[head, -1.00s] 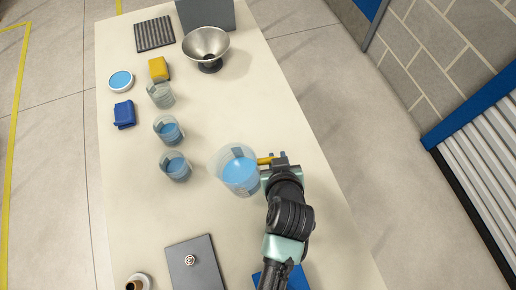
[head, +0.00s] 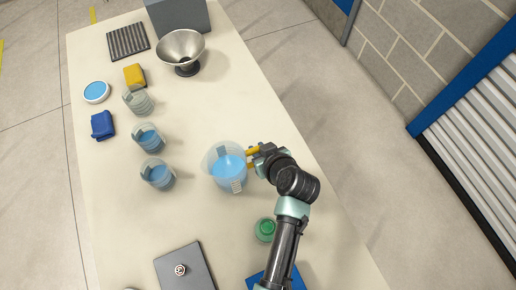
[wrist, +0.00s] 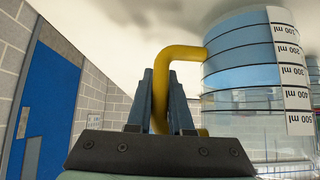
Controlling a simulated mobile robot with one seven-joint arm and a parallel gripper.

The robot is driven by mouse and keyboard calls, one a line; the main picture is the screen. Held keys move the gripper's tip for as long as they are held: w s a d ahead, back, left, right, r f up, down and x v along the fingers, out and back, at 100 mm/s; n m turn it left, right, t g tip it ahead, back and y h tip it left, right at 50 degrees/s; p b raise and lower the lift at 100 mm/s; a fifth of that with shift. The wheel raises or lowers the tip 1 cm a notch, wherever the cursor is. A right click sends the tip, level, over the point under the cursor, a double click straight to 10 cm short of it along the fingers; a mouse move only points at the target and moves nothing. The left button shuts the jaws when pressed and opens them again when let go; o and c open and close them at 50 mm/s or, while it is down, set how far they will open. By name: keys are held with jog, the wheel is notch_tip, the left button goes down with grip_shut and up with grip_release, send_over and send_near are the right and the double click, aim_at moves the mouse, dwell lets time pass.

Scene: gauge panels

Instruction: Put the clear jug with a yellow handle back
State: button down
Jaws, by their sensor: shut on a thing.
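The clear jug (head: 226,172) with its yellow handle (head: 252,150) holds blue liquid and is near the middle of the table in the head view. My gripper (head: 259,150) is at its right side, shut on the yellow handle. In the wrist view the handle (wrist: 181,52) passes between the fingers of my gripper (wrist: 160,95), and the jug's clear wall with its ml scale (wrist: 285,70) is at the right. I cannot tell whether the jug's base touches the table.
Three clear beakers (head: 149,140) stand left of the jug on the pale table (head: 225,95). A green-topped jar (head: 265,229) stands close to my arm. A grey plate with a knob (head: 180,262) and a blue thing (head: 257,279) are at the near edge.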

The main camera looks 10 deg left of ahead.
jog(key=shift+f, duration=0.6)
jog(key=shift+f, duration=0.2)
jog(key=c, duration=0.8)
grip_release()
jog(key=shift+r, duration=0.1)
